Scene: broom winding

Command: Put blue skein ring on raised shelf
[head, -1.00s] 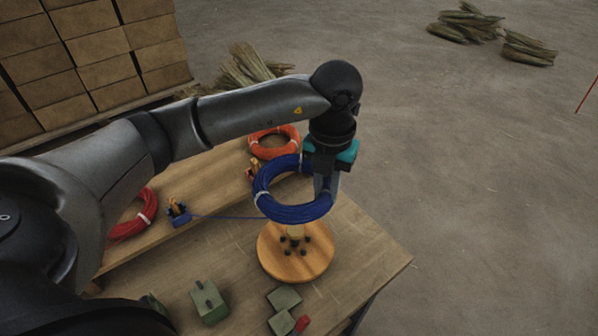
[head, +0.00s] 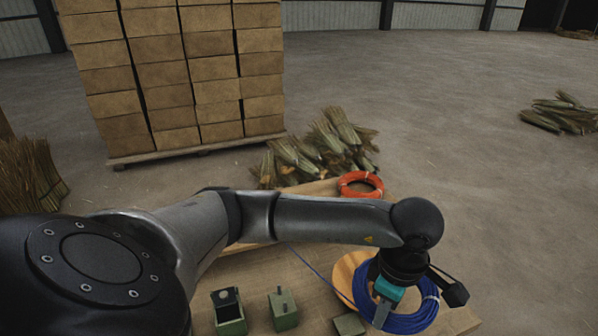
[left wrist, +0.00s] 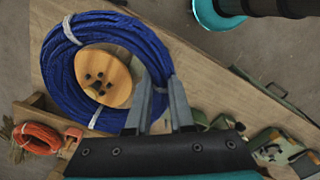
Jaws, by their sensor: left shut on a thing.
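The blue skein ring (head: 418,318) hangs in my left gripper (head: 381,312) at the lower right of the head view. In the left wrist view the ring (left wrist: 60,84) has white ties, and its right side lies between the fingers of my left gripper (left wrist: 157,80). The round wooden disc (head: 347,270) shows beneath, seen through the ring in the left wrist view (left wrist: 118,72). The gap between ring and disc cannot be judged. The raised shelf (head: 318,188) is a wooden board at the table's far side, partly hidden by my arm. My right gripper is not visible.
An orange ring (head: 361,185) lies on the shelf's right end. A thin blue strand (head: 312,265) runs across the table (head: 262,268). Green blocks (head: 284,309) stand near the front. A stack of boxes (head: 190,75) and straw bundles (head: 322,148) are behind the table.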

